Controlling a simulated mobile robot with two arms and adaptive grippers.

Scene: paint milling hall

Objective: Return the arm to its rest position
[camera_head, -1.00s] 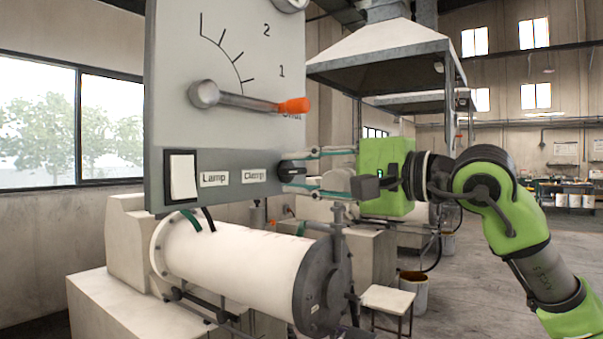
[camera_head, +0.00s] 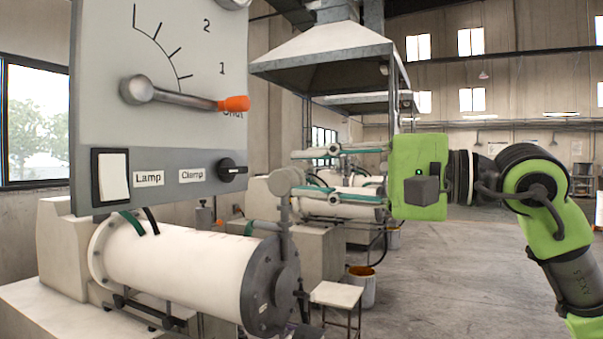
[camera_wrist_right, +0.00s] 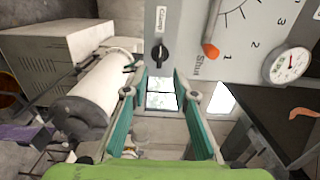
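My right arm (camera_head: 563,236) is green and dark grey and reaches in from the right in the head view. Its gripper (camera_head: 298,174) points left, with its two fingers spread apart and nothing between them. A gap separates the fingertips from the black clamp knob (camera_head: 232,170) on the grey panel (camera_head: 180,130). In the right wrist view, the open gripper (camera_wrist_right: 160,90) has its green-padded fingers at either side, and the clamp knob (camera_wrist_right: 159,53) shows beyond the tips. My left gripper is not in view.
The panel carries a lever with an orange tip (camera_head: 233,103) and a white lamp switch (camera_head: 114,176). A white horizontal cylinder (camera_head: 180,262) lies below it. A small stool (camera_head: 337,295) and a bucket (camera_head: 361,288) stand on the floor. Open floor (camera_head: 440,290) lies below my right arm.

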